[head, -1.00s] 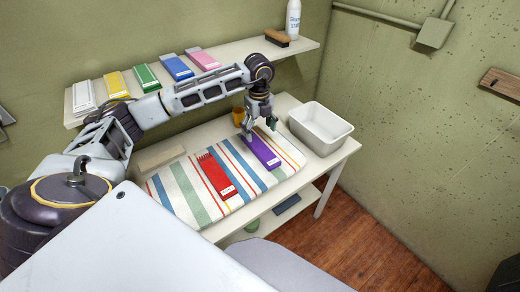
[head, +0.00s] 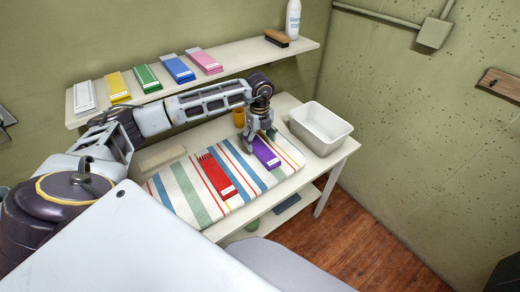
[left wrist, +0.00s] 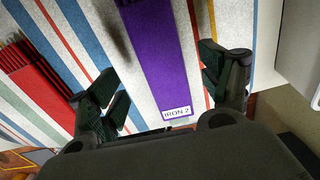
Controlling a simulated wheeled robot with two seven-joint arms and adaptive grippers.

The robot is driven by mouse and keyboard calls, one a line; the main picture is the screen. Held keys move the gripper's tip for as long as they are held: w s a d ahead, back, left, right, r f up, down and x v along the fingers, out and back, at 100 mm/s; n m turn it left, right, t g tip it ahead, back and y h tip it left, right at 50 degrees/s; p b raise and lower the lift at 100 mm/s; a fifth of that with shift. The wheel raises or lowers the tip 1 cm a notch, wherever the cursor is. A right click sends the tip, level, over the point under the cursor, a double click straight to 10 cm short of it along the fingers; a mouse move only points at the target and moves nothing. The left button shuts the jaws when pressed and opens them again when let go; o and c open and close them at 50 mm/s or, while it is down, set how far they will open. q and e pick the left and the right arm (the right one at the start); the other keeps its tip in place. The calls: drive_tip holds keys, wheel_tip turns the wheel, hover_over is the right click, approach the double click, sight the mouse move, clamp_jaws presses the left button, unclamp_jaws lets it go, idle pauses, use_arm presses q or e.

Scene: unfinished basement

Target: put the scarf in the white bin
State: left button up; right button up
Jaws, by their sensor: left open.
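A red folded strip with a fringed end (head: 217,176), which looks like the scarf, lies on the striped cloth on the table; it also shows at the left of the left wrist view (left wrist: 37,85). A plain purple folded strip (head: 266,153) lies to its right. My left gripper (head: 259,140) is open above the purple strip; in the left wrist view its fingers (left wrist: 157,68) stand on either side of that strip (left wrist: 155,60), whose tag reads "IRON 2". The white bin (head: 321,128) stands at the table's right end; its visible inside looks empty. My right gripper is not in view.
The striped cloth (head: 178,188) covers much of the table. An orange cup (head: 239,117) stands behind my left gripper. A wall shelf (head: 235,59) above holds several coloured strips, a brush (head: 277,38) and a white bottle (head: 293,19).

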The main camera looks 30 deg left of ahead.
sight(260, 147)
use_arm(q)
drive_tip(key=f, duration=0.3)
drive_tip(key=shift+w, duration=0.2)
drive_tip(key=shift+f+p, duration=0.3)
drive_tip(key=shift+f, duration=0.2)
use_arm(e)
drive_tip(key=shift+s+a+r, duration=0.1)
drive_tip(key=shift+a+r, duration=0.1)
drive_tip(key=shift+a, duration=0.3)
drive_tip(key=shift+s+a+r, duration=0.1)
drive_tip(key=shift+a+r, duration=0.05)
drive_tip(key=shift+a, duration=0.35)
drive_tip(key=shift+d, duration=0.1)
